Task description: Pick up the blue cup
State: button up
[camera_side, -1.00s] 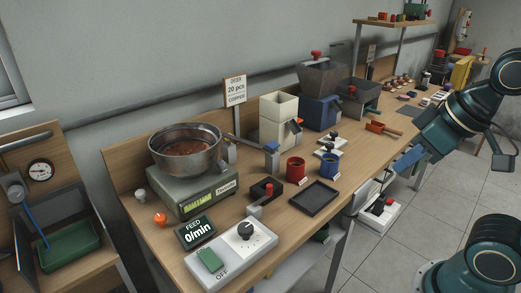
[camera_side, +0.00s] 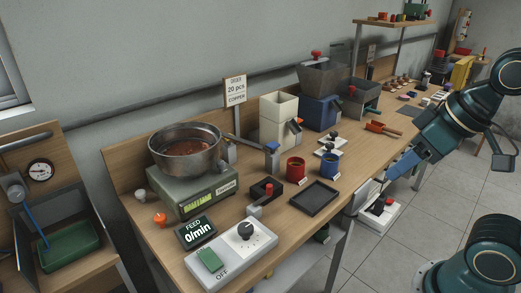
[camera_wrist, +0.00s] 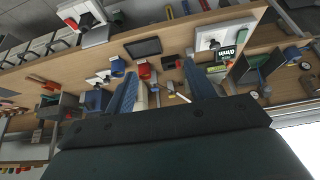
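The blue cup (camera_side: 330,166) stands upright on the wooden bench, right of the red cup (camera_side: 296,168) and behind the black tray (camera_side: 315,198). In the wrist view the blue cup (camera_wrist: 118,68) shows just left of the red cup (camera_wrist: 144,71). My gripper (camera_side: 387,180) is at the bench's front edge, right of the cup and apart from it. In the wrist view its two blue fingers (camera_wrist: 160,70) are spread with nothing held between them. The blue cup lies beyond and left of the left finger there.
A cream hopper (camera_side: 279,122) and blue hopper (camera_side: 320,110) stand behind the cups. A small white scale (camera_side: 327,150) sits close behind the blue cup. A red scoop (camera_side: 380,128) lies to the right. A steel bowl (camera_side: 187,155) and control box (camera_side: 232,255) are at left.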

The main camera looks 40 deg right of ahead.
jog(key=o, duration=0.3)
jog(key=shift+o, duration=0.2)
